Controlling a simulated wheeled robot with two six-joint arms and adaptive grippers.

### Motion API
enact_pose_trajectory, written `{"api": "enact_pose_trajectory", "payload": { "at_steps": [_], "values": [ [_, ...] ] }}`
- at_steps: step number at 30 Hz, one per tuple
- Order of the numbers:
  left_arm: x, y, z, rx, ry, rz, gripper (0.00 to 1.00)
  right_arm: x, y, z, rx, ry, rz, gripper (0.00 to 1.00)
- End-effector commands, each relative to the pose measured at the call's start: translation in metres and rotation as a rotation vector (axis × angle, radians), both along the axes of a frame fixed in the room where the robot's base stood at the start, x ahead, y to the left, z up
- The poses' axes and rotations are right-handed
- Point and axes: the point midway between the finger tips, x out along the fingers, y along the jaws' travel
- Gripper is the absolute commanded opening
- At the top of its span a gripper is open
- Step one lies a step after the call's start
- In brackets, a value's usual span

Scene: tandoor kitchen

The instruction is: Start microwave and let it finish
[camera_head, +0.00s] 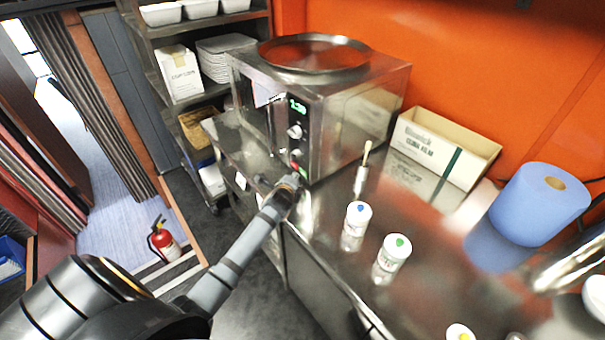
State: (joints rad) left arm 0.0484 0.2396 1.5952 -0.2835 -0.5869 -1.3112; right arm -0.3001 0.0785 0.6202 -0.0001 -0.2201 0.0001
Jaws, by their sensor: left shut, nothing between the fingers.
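The microwave (345,125) is a steel box on the metal counter, with its front facing left. Its control panel has a lit green display (298,106), a round knob (294,132) and small red and green buttons low down. My left arm reaches up from the bottom left. My left gripper (296,172) is shut and empty, its tip at the lower part of the panel by the buttons. I cannot tell whether it touches a button, as the tip covers that spot. The door side is seen at a steep angle. My right gripper is not in view.
A round metal tray (314,54) lies on top of the microwave. Two white-lidded jars (356,221), a cardboard box (440,148) and a blue paper roll (540,204) stand on the counter. A shelf rack is behind left; a fire extinguisher (165,240) stands on the floor.

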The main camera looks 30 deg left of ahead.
Motion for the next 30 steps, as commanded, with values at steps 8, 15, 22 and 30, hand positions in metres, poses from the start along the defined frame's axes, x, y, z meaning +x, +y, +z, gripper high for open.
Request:
{"api": "enact_pose_trajectory", "payload": {
  "at_steps": [8, 15, 22, 30],
  "values": [
    [0.0002, 0.0000, 0.0001, 0.000, 0.000, 0.000, 0.00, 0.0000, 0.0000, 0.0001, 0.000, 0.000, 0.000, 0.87],
    [0.0070, -0.0028, 0.0012, -0.001, -0.001, 0.000, 0.00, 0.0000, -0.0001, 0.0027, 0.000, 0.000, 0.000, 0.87],
    [0.0079, -0.0032, 0.0003, 0.000, 0.000, 0.000, 0.00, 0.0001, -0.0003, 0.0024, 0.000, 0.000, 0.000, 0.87],
    [0.0088, -0.0037, 0.0002, 0.000, 0.000, 0.000, 0.00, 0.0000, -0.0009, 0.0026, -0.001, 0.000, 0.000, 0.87]
  ]
}}
